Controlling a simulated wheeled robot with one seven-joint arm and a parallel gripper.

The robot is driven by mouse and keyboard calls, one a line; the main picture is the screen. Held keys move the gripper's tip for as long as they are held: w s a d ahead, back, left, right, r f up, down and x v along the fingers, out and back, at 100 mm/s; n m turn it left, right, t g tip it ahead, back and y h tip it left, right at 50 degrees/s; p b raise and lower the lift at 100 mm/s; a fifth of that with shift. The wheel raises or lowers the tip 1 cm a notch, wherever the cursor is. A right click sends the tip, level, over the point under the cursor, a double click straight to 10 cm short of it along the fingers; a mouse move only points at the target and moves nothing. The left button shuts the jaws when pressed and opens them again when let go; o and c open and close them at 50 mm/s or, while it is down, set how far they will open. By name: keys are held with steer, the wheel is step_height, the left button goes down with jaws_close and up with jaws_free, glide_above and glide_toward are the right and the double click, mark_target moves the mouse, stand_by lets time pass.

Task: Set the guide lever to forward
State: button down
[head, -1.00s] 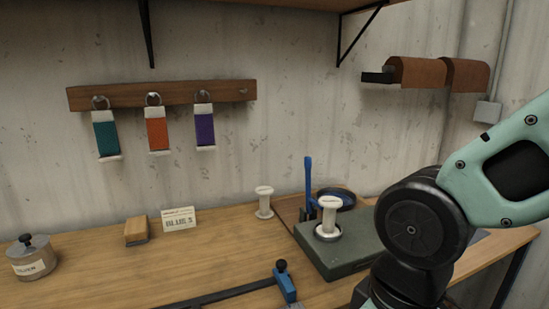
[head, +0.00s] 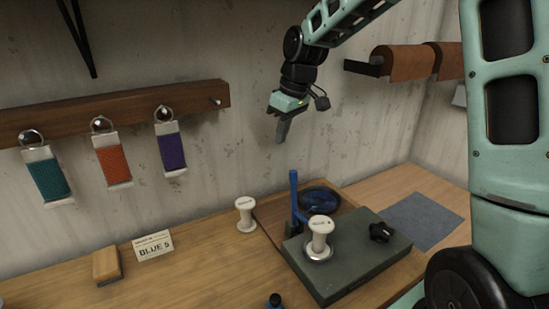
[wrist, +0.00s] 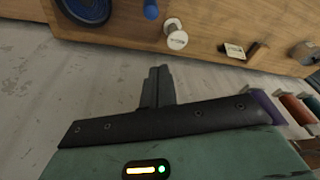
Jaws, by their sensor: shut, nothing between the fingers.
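A blue lever (head: 294,196) stands nearly upright on the bench, beside a grey-green block and in front of a round dark-blue dish or wheel (head: 319,198). In the wrist view the lever's blue end (wrist: 151,9) shows at the top edge, and the dish (wrist: 86,8) is to its left. My gripper (head: 281,138) hangs in the air above and a little behind the lever, clear of it, with fingers pointing down. In the wrist view its fingers (wrist: 158,82) are together and hold nothing.
A white spool (head: 320,232) stands on the grey-green block (head: 345,275), which has a black knob (head: 381,232). Another spool (head: 246,213) stands left. A card (head: 153,246) reads "BLUE 5". Straps hang from a wall rack (head: 75,117). A grey mat (head: 424,222) lies right.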

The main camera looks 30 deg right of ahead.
mark_target(292, 178)
step_height(292, 178, down, 9)
steer(key=s+p, duration=0.2)
steer(key=p, duration=0.2)
steer(key=shift+d+r, duration=0.15)
steer(key=shift+r, duration=0.05)
steer(key=shift+s, duration=0.1)
steer(key=shift+s+r+p, duration=0.25)
steer(key=shift+s+p, duration=0.05)
steer(key=shift+s, duration=0.75)
steer(key=shift+s+f, duration=0.15)
steer(key=shift+s, duration=0.05)
